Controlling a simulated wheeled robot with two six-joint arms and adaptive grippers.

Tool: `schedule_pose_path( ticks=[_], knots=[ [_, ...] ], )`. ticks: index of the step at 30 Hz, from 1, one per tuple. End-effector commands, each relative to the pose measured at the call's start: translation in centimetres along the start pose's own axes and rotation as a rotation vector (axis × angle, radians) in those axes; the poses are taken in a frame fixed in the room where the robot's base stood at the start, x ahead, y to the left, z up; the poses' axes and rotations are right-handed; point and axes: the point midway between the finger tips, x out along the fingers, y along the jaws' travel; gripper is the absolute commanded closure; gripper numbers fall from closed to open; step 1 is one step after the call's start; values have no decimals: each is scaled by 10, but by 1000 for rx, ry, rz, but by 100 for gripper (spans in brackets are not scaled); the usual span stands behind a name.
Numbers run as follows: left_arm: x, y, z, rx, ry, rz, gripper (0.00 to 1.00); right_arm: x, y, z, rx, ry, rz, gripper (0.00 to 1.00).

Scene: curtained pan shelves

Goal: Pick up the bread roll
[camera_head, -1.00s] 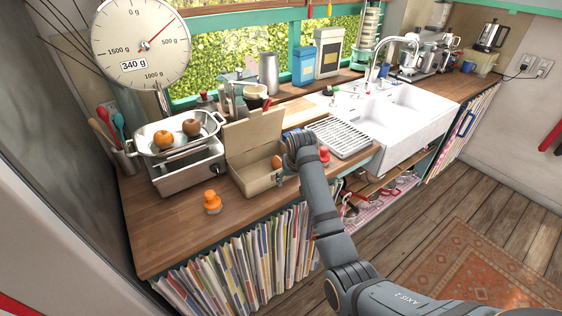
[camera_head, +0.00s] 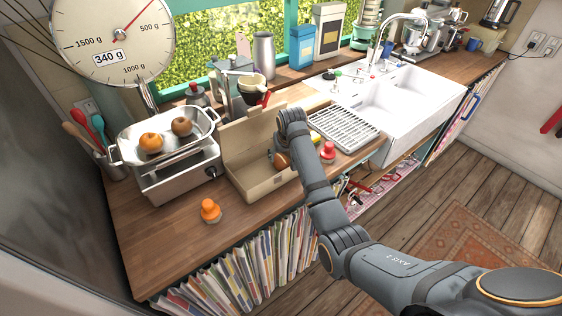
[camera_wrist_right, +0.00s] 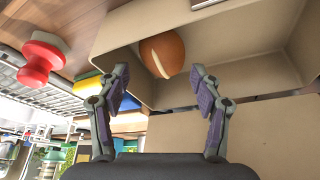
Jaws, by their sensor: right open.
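The bread roll (camera_head: 281,161) is brown and round and lies inside an open beige box (camera_head: 262,187) on the wooden counter. In the right wrist view the roll (camera_wrist_right: 163,55) shows a pale score line and sits in a corner of the box (camera_wrist_right: 245,70). My right gripper (camera_wrist_right: 160,76) is open, its two fingertips apart and pointing at the roll, with nothing between them. In the head view my right arm reaches over the box and its wrist partly hides the box's right side. My left gripper is not in view.
A red knobbed piece (camera_head: 327,152) stands right of the box, beside a draining rack (camera_head: 345,130). An orange knobbed piece (camera_head: 210,210) stands in front. A scale with a metal pan (camera_head: 125,150) holding two round fruits is to the left. The white sink (camera_head: 400,110) is at the right.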

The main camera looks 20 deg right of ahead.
Motion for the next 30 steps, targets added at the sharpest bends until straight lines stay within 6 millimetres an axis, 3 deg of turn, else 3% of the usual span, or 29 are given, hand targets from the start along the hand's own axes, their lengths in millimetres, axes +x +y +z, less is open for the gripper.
schedule_pose_path(
  ticks=[3,7,13,17,21,30],
  knots=[
    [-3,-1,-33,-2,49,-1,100,2,0,0,0,-1,0,34],
    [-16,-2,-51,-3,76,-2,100,18,-1,-2,0,-4,0,34],
    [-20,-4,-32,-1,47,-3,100,47,-2,-1,1,-2,-1,34],
    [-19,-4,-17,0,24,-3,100,53,-2,-1,1,0,-1,34],
    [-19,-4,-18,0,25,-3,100,53,-2,-1,1,0,-1,34],
    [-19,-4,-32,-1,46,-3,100,52,-2,-1,1,1,-1,72]
  ],
)
